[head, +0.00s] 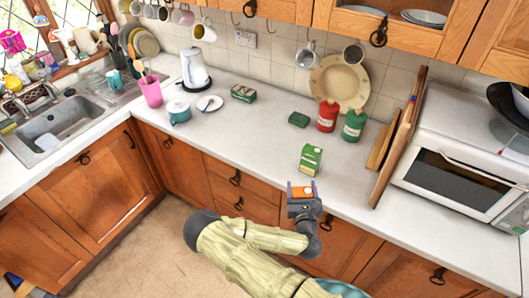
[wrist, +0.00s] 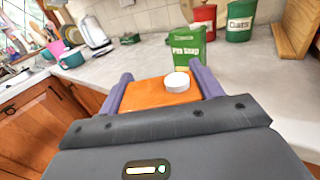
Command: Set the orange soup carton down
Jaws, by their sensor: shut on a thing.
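The orange soup carton (head: 302,191) is between the fingers of my gripper (head: 301,188), near the front edge of the counter. In the wrist view the carton (wrist: 148,94) shows an orange face with a round white cap, and a purple-grey finger of my gripper (wrist: 160,92) is on each side of it. The gripper is shut on it. The carton's lower part is hidden, so I cannot tell whether it touches the counter (head: 262,150).
A green soup carton (head: 311,159) stands just beyond the gripper; it also shows in the wrist view (wrist: 187,52). A red canister (head: 327,117) and a green canister (head: 353,126) stand further back. Boards (head: 400,140) lean at the right. The counter left of the green carton is clear.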

